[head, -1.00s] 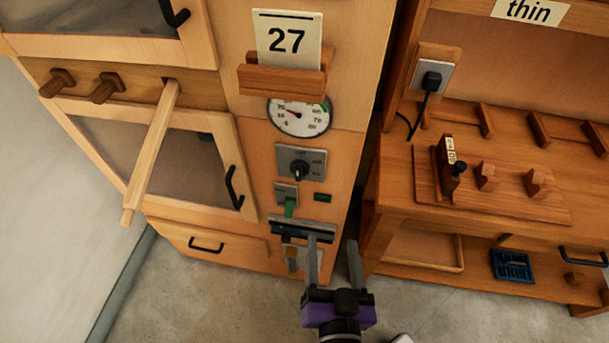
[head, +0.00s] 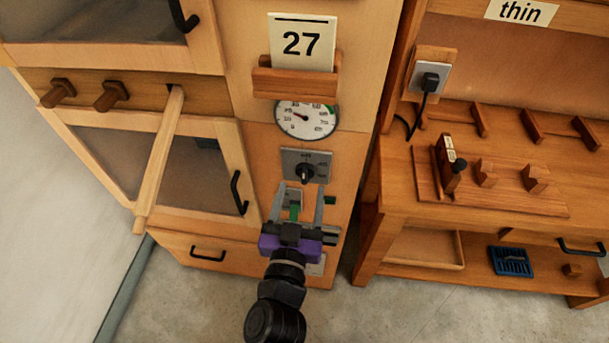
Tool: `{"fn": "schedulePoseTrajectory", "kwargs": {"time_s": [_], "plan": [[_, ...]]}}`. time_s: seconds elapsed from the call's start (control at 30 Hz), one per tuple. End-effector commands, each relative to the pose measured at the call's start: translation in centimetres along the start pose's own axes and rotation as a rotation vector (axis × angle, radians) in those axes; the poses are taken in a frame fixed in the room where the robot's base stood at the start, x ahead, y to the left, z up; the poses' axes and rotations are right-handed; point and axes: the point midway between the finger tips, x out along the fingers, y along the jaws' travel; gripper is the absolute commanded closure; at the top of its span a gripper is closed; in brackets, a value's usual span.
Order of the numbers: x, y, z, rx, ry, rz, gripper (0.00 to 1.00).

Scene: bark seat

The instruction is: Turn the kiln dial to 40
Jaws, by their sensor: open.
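The kiln dial is a black knob (head: 305,173) on a grey plate (head: 319,160) on the front of the wooden cabinet. Its scale marks are too small to read. I cannot tell how far the fingers are from the panel. A green switch (head: 295,212) shows between the fingers, partly hidden by my gripper.
A card reading 27 (head: 302,43) stands in a wooden holder (head: 293,84) above the gauge. A long wooden bar (head: 160,160) juts out at the left, in front of a glazed door (head: 175,165). A wooden bench (head: 400,185) stands at the right.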

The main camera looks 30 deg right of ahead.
Motion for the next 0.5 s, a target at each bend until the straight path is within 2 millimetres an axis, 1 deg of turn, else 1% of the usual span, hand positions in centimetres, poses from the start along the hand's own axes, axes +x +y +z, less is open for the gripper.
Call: {"fn": "schedulePoseTrajectory", "kwargs": {"time_s": [0.03, 0.1, 0.23, 0.37, 0.5], "plan": [[1.0, 0.1, -0.2, 0.0, 0.002, 0.002, 0.39], [2.0, 0.1, -0.1, 0.0, 0.001, 0.002, 0.39], [3.7, 0.1, -0.1, 0.001, 0.001, 0.003, 0.39], [4.6, 0.0, 0.0, 0.001, -0.001, 0.0, 0.39], [4.9, 0.0, 0.0, 0.001, -0.001, 0.0, 0.39]]}}
